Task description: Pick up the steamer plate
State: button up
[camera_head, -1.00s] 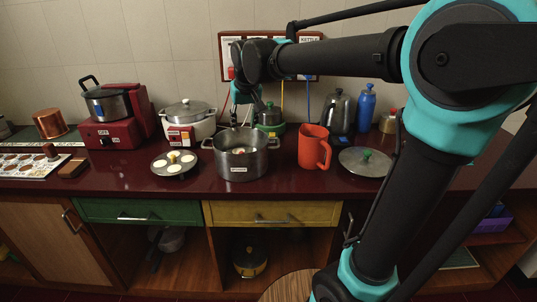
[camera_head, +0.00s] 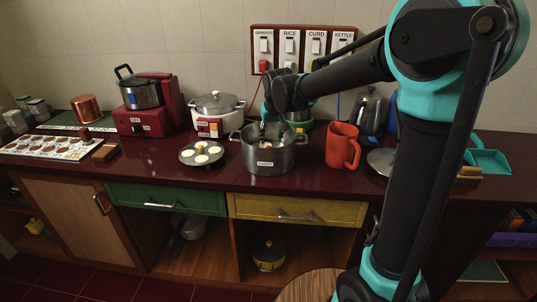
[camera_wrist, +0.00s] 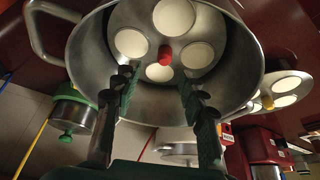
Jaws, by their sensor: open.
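A steamer plate with round white cakes and a red knob (camera_wrist: 165,54) lies inside the steel pot (camera_wrist: 250,62). A second steamer plate (camera_head: 202,154) with white cakes lies on the counter left of the pot (camera_head: 270,160); its yellow knob (camera_wrist: 267,102) shows at the right of the wrist view. My gripper (camera_wrist: 158,82) is open and empty, pointing down into the pot, its fingertips near the red knob and on either side of its line.
A red jug (camera_head: 341,146) stands right of the pot, with a lid (camera_head: 381,161) beyond it. A white cooker (camera_head: 217,107) and a red appliance (camera_head: 145,119) stand left. The switch board (camera_head: 303,46) is on the wall behind. The counter's front strip is clear.

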jog(key=x, duration=0.5)
jog(key=shift+s+a+f, duration=0.1)
jog(key=shift+s+a, duration=0.1)
jog(key=shift+s, duration=0.1)
grip_shut()
